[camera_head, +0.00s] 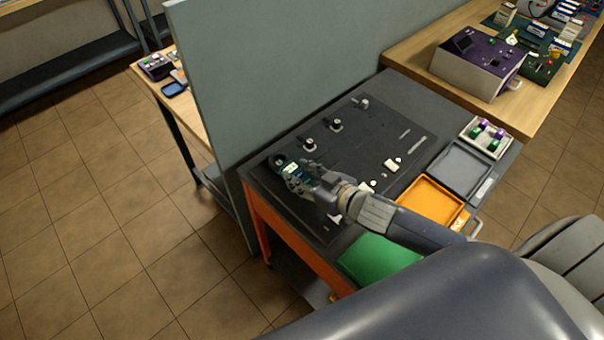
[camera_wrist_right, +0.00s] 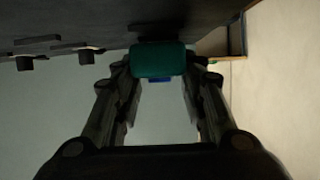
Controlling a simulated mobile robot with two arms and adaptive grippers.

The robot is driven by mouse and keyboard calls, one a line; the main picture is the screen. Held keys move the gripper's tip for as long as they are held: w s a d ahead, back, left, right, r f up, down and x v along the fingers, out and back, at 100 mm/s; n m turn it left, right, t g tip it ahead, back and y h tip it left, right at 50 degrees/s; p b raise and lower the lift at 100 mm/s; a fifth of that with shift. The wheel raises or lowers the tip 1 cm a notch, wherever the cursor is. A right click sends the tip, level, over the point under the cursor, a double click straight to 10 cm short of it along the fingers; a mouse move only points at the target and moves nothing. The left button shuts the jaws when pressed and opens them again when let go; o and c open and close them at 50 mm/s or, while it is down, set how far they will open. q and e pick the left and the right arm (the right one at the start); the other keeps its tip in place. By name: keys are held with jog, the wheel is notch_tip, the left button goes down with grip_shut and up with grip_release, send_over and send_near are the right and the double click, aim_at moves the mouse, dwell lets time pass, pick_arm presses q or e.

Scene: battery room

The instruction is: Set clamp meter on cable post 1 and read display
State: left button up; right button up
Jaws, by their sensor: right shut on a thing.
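My right gripper (camera_head: 298,178) is shut on the clamp meter (camera_head: 291,168), a small dark and teal tool at the left end of the black board (camera_head: 360,150). In the right wrist view the teal meter body (camera_wrist_right: 158,61) sits between the fingertips of the right gripper (camera_wrist_right: 160,72). A dark round part (camera_head: 278,160) shows at the meter's far end; I cannot tell whether it is around a post. Short cable posts (camera_head: 309,145) (camera_head: 336,125) stand in a row on the board. The display is too small to read. My left gripper is not in view.
An orange tray (camera_head: 428,203), a grey tray (camera_head: 461,168) and a green mat (camera_head: 380,260) lie on the cart's right and front. A tall grey panel (camera_head: 270,80) stands close behind the cart's left edge. Small white pieces (camera_head: 391,165) lie on the board.

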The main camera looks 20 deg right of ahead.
jog(key=shift+f+b, duration=0.4)
jog(key=shift+f, duration=0.15)
dwell(0.4)
jog(key=o, duration=0.9)
jog(key=shift+o, duration=0.2)
jog(key=shift+s, duration=0.1)
jog(key=shift+p+v, duration=0.85)
jog(key=shift+v, duration=0.35)
jog(key=shift+p+v, duration=2.6)
jog(key=shift+v, duration=1.65)
